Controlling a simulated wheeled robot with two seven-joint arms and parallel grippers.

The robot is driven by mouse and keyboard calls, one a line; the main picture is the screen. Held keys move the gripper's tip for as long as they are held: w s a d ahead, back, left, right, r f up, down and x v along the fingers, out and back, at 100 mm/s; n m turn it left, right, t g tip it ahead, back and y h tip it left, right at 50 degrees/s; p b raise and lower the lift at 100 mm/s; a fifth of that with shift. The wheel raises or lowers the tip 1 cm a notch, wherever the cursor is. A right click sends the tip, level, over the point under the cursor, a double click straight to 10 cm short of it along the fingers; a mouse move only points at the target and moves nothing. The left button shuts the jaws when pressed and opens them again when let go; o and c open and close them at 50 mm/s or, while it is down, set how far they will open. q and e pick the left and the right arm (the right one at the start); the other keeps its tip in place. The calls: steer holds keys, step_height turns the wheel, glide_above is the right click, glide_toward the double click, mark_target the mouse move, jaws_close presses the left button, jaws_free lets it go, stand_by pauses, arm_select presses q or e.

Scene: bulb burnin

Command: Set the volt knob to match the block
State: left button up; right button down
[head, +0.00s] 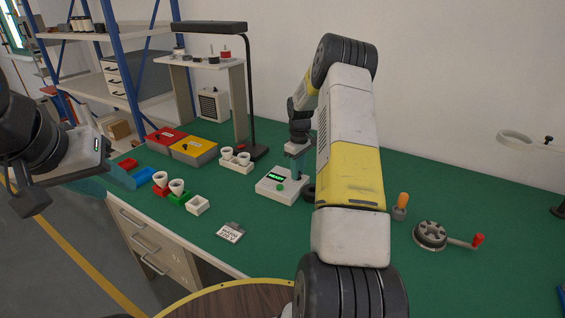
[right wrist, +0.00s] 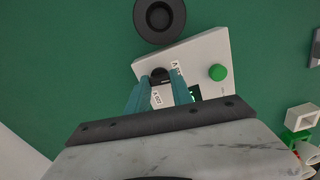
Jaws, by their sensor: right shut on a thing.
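A white tester box (head: 276,187) with a lit green display and a green button stands on the green bench. Its dark volt knob (right wrist: 160,75) shows in the right wrist view, between printed voltage labels; one appears to read 220 V. My right gripper (head: 297,172) is shut on the knob from above, with its teal fingers (right wrist: 160,88) on either side. The knob's pointer is too small to read. A small block (head: 230,232) with a white label, seemingly 220 V, lies nearer the front edge. My left gripper (head: 118,184) is open and empty above the bench's left end.
Red, green and white bulb holders (head: 197,205) stand left of the box, some with bulbs. Red and yellow bins (head: 193,150) and a lamp (head: 250,100) are behind. A crank wheel (head: 430,234) and orange-handled tool (head: 401,204) are right.

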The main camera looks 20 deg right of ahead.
steer(key=shift+n, duration=0.8)
steer(key=c, duration=1.1)
jaws_free()
step_height(320, 180, up, 8)
steer(key=shift+f, duration=0.1)
